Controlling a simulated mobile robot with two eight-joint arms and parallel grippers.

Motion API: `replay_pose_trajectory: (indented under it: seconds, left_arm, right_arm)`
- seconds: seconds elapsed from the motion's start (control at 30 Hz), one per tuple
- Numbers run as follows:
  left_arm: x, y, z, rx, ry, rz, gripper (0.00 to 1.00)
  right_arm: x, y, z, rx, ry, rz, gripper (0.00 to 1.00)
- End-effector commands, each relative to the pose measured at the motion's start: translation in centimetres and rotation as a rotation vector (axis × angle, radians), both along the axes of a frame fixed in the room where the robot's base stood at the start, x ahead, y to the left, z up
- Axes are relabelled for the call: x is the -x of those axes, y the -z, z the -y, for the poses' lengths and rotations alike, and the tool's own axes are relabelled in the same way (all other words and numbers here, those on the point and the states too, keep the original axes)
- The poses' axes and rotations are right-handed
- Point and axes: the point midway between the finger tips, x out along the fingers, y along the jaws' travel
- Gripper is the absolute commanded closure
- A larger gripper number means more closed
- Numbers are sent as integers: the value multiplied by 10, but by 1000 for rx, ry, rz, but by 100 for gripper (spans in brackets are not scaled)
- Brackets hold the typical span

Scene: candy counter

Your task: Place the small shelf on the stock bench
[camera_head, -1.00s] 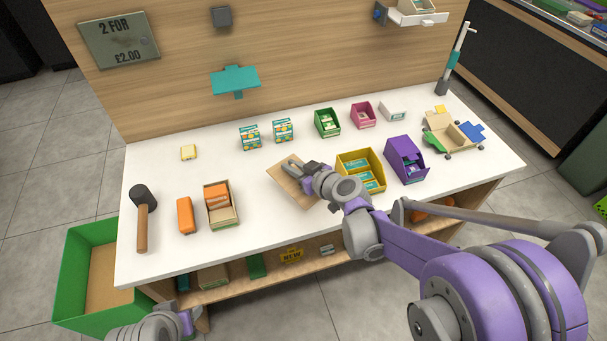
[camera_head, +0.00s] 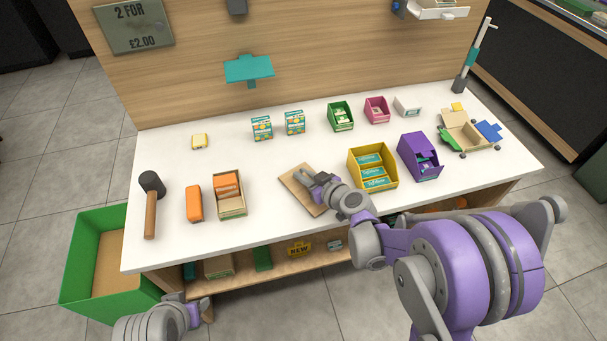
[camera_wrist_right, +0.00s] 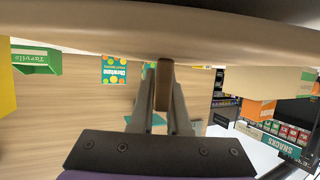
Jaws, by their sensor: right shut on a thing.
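A thin light-wood board (camera_head: 302,197), which looks like the small shelf, is in my right gripper (camera_head: 306,179) over the front middle of the white-topped bench (camera_head: 260,205). The right wrist view shows the fingers (camera_wrist_right: 163,85) closed on a narrow brown part, with a wide wooden surface (camera_wrist_right: 160,30) across the top. The gripper covers part of the board, and I cannot tell whether it touches the bench. My left gripper (camera_head: 192,312) is low at the front left, near the bench's front edge; its fingers do not show clearly.
A yellow box (camera_head: 391,158) and a purple box (camera_head: 430,170) stand right of the board. An orange packet (camera_head: 194,203), an open carton (camera_head: 232,207) and a mallet (camera_head: 151,205) are left. A teal wall shelf (camera_head: 248,68) hangs behind. A green crate (camera_head: 75,260) stands on the floor.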

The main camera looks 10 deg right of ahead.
Motion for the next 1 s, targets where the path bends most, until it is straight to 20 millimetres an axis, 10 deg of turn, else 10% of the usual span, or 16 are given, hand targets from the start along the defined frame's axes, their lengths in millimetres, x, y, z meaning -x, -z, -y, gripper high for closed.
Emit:
replay_pose_trajectory:
  seconds: [0.27,0.3,0.43,1.0]
  left_arm:
    - [1,5,0,0,0,-2,50]
    - [1,5,0,0,0,-2,50]
    - [1,5,0,0,0,-2,50]
    - [-1,-7,0,0,0,2,50]
  right_arm:
    - [0,6,0,0,0,0,100]
    - [0,6,0,0,0,0,80]
    - [0,6,0,0,-1,0,57]
    - [17,-15,8,0,2,0,55]
